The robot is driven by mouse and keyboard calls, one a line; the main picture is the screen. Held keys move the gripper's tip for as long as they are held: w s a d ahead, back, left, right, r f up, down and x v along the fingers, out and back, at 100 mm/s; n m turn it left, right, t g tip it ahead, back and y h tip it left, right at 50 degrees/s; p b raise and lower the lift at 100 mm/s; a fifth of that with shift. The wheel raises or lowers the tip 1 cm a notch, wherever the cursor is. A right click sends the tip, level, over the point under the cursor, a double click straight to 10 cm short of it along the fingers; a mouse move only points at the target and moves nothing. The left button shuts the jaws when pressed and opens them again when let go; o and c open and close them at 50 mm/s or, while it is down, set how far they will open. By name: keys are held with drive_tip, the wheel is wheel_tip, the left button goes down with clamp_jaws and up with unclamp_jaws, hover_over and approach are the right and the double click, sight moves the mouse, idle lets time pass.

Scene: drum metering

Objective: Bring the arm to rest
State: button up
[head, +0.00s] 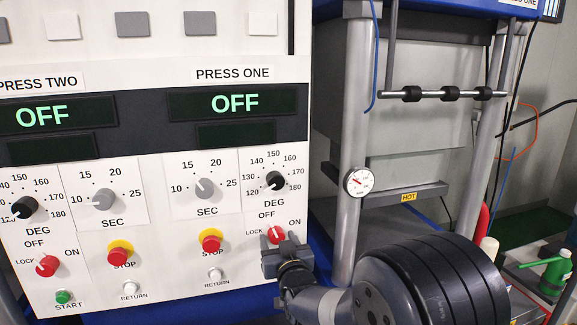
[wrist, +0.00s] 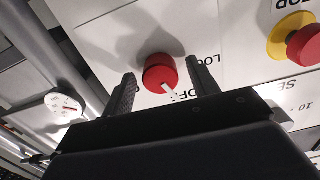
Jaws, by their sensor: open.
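My gripper (head: 284,246) is at the lower right of the control panel (head: 240,275), in front of the red OFF/LOCK/ON knob (head: 276,234) below PRESS ONE. In the wrist view the two dark fingers (wrist: 165,92) are open, one on each side of the red knob (wrist: 160,72), with gaps showing between them and it. The knob's white pointer mark is toward the OFF lettering in the wrist view. The gripper partly covers the knob in the head view.
A red-and-yellow stop button (head: 210,240) and a white return knob (head: 215,275) are left of the gripper. The blue-framed press with a dial gauge (head: 359,181) and a HOT label (head: 408,197) stands to the right. A green bottle (head: 554,272) is at far right.

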drive_tip(key=shift+r+m+p, duration=0.2)
drive_tip(key=shift+m+p, duration=0.2)
drive_tip(key=shift+p, duration=0.4)
drive_tip(key=b+v, duration=0.1)
drive_tip(key=v, duration=0.2)
drive_tip(key=b+v, duration=0.1)
drive_tip(key=shift+s+d+f+b, duration=0.1)
drive_tip(key=shift+s+f+b, duration=0.2)
drive_tip(key=shift+s+b, duration=0.1)
drive_tip(key=shift+v, duration=0.9)
drive_tip(key=shift+r, duration=0.2)
